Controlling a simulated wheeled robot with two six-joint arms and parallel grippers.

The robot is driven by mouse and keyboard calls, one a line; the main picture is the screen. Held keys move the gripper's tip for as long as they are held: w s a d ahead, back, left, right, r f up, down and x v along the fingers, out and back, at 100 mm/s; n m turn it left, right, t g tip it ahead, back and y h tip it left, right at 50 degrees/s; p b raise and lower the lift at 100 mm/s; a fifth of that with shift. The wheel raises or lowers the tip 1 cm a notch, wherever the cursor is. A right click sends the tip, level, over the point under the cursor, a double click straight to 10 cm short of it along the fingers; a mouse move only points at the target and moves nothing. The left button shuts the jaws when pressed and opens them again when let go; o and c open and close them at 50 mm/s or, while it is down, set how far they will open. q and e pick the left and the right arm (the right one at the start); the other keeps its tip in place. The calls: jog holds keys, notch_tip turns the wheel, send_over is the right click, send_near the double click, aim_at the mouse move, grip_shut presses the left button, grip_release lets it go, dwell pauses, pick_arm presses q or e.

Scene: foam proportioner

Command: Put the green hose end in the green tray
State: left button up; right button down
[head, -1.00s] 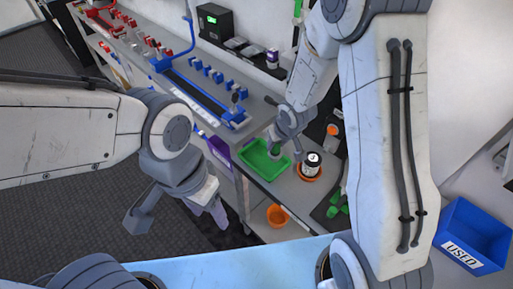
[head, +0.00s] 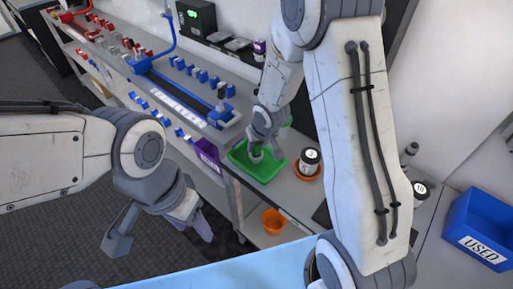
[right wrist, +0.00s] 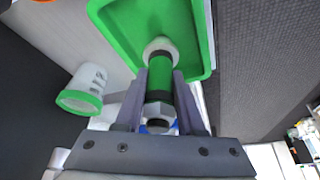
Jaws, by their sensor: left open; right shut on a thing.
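The green tray (head: 236,163) stands on the grey bench near its front corner in the head view. Its green rim also shows at the top of the right wrist view (right wrist: 207,60). My right gripper (head: 257,152) is over the tray. In the right wrist view, my right gripper (right wrist: 162,88) is shut on the green hose end (right wrist: 160,78), a green cylinder with a pale collar, which overlaps the tray. I cannot tell whether it touches the tray floor. My left gripper (head: 160,238) is open and empty, left of the bench over the dark floor.
A black-and-white jar (head: 310,160) on an orange base stands right of the tray. A white cup with a green rim (right wrist: 82,98) is beside the tray. An orange bowl (head: 273,221) sits lower down. A blue USED bin (head: 482,228) is at the right.

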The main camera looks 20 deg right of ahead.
jog(key=shift+f, duration=0.2)
jog(key=shift+c, duration=2.4)
grip_release()
jog(key=shift+r, duration=0.1)
